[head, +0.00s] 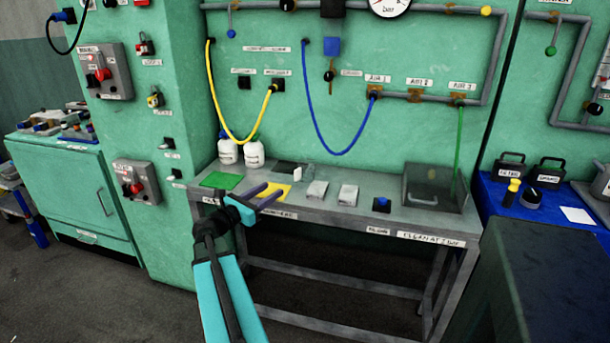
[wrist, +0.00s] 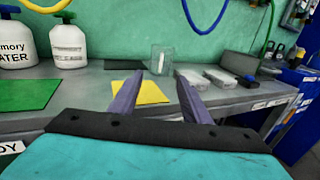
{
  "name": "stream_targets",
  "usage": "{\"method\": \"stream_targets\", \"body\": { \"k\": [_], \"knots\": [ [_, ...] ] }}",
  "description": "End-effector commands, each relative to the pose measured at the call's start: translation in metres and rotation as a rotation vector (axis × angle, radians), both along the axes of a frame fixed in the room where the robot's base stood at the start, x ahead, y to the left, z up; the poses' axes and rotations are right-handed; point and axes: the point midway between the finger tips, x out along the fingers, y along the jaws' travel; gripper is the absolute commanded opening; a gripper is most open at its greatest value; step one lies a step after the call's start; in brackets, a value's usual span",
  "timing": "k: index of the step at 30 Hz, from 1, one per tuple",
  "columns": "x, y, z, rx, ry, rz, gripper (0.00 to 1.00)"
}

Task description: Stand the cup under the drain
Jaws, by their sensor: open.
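The cup (wrist: 161,59) is a clear, upright vessel standing at the back of the grey bench, near the wall, in the wrist view. In the head view the cup is faint (head: 309,172), right of a dark mat. My gripper (head: 275,189) is open and empty, its two purple fingers above the yellow mat (head: 274,195). In the wrist view the fingers (wrist: 158,78) point toward the cup, which is beyond their tips and not between them. A thin brown pipe (head: 331,92) hangs below a blue valve beside a small label; it may be the drain, but the label is too blurred to read.
Two white bottles (head: 254,155) stand at the back left, near a green mat (head: 222,181). Pale blocks (head: 348,195) and a dark block with a blue top (head: 381,204) lie to the right. Hoses hang above.

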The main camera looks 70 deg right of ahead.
Motion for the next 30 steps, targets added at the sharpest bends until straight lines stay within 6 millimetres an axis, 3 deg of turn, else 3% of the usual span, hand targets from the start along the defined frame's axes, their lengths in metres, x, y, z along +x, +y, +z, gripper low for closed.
{"method": "stream_targets", "body": {
  "k": [16, 30],
  "knots": [
    [-0.005, -0.008, 0.001, -0.001, -0.004, -0.006, 0.43],
    [-0.024, -0.066, 0.001, -0.001, -0.004, -0.007, 0.43]
  ]
}}
